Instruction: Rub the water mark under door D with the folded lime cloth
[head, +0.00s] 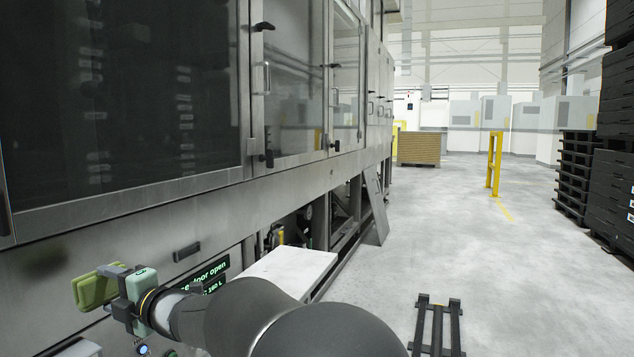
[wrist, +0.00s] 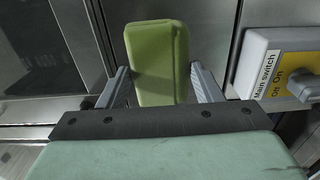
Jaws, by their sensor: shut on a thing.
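My gripper (head: 112,285) is at the lower left of the head view, in front of the washer's steel front below the large dark door. It is shut on the folded lime cloth (head: 88,292), a thick green pad that sticks out past the fingers toward the steel. In the wrist view the cloth (wrist: 157,62) stands between the two grey fingers of my gripper (wrist: 163,85), with steel panels behind it. I cannot tell whether the cloth touches the steel.
A lit display (head: 205,273) reads "door open", partly hidden by my arm. A white board (head: 290,268) juts out below the washer. The floor (head: 480,250) at right is mostly clear.

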